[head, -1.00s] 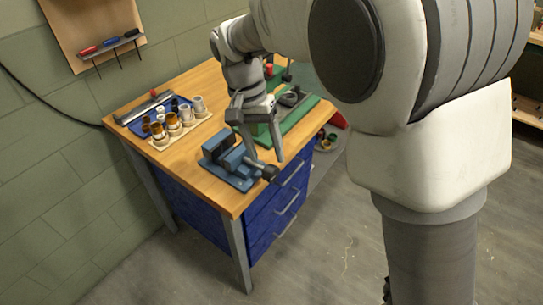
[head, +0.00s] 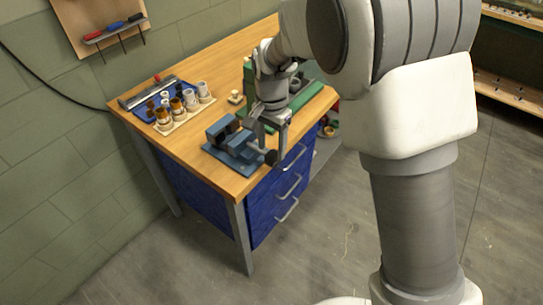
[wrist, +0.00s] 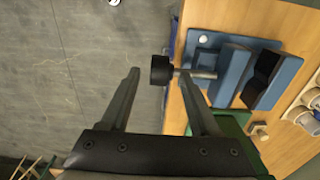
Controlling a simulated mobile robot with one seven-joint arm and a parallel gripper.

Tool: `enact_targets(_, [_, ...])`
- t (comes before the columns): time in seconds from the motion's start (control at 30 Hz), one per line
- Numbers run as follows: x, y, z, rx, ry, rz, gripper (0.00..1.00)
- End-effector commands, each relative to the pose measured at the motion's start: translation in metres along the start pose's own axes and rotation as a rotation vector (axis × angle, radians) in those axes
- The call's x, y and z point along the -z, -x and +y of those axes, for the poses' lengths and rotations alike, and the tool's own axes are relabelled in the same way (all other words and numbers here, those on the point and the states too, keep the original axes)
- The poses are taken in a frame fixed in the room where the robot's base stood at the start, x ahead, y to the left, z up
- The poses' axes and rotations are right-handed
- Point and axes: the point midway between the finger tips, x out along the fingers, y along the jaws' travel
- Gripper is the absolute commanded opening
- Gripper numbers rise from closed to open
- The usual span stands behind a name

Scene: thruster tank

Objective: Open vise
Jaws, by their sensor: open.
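The blue vise (head: 234,144) sits on the near corner of the wooden workbench. It also shows in the wrist view (wrist: 232,75), with a dark gap between its jaws. My gripper (wrist: 160,76) is open and empty. In the wrist view its two fingers point towards the vise, with the knob between their tips in the picture. I cannot tell whether a finger touches the knob.
The bench (head: 190,150) also holds a blue tray (head: 151,108), several cups on a pale rack (head: 187,115), and a green base (head: 309,93) behind my gripper. A tool board (head: 100,25) hangs on the wall. The floor (head: 330,220) before the bench is clear.

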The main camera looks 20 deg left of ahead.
Motion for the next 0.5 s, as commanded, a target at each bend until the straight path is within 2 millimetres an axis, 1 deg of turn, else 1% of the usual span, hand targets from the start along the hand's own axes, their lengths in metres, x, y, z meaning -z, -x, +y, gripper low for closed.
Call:
enact_targets(0.03, [-0.001,-0.011,0.001,-0.003,0.0,-0.002,0.62])
enact_targets(0.2, [0.0,-0.031,0.001,-0.002,0.0,-0.001,0.62])
enact_targets(0.33, [0.0,-0.038,0.0,-0.001,0.0,0.0,0.62])
enact_targets(0.5, [0.0,-0.04,0.0,-0.001,0.001,0.0,0.62])
